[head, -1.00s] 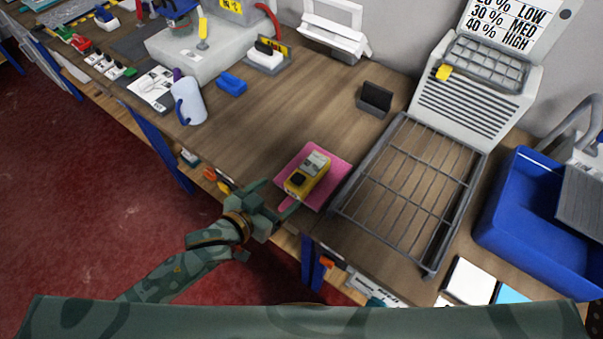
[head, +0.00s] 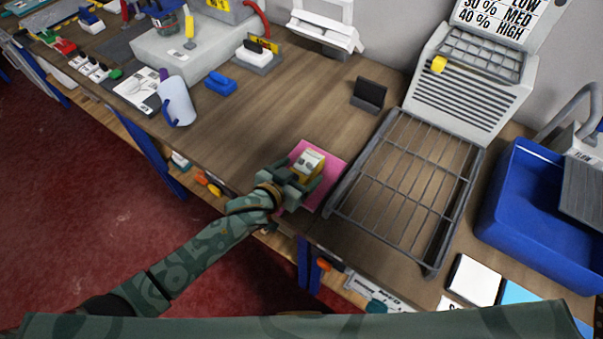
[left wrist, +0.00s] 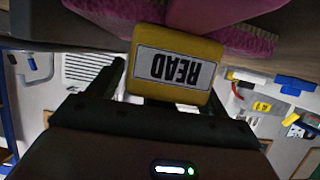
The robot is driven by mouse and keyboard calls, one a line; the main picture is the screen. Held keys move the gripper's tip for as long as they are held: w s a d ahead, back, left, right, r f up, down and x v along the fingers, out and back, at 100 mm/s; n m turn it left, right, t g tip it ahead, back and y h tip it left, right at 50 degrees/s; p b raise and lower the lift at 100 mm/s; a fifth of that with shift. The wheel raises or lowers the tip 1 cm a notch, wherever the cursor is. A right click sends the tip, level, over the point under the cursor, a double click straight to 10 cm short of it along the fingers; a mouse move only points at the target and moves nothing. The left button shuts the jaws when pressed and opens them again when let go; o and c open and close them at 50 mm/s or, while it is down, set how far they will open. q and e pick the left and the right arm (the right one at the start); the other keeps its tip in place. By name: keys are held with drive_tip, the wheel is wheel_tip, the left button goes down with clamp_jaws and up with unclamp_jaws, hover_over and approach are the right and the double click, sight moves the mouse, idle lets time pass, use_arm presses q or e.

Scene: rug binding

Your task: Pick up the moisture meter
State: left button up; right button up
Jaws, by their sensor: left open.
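The moisture meter (head: 310,164) is a yellow block with a pale top panel, lying on a pink pad (head: 331,168) near the table's front edge. In the left wrist view the meter (left wrist: 178,64) shows an upside-down label with the word READ. My left gripper (head: 304,178) is open at the near end of the meter, with a finger to either side of it. The gripper hides the meter's near part. In the left wrist view the fingers (left wrist: 166,104) flank its yellow body; contact cannot be told. My right gripper is not in view.
A wire rack (head: 405,190) stands just right of the pad. A black holder (head: 369,95) is behind it, and a blue bin (head: 530,215) is at the right. A pale jug (head: 176,102) stands at the left. The wooden tabletop behind the pad is clear.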

use_arm(q)
drive_tip(key=c, duration=1.3)
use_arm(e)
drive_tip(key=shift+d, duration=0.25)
use_arm(q)
drive_tip(key=shift+r, duration=0.1)
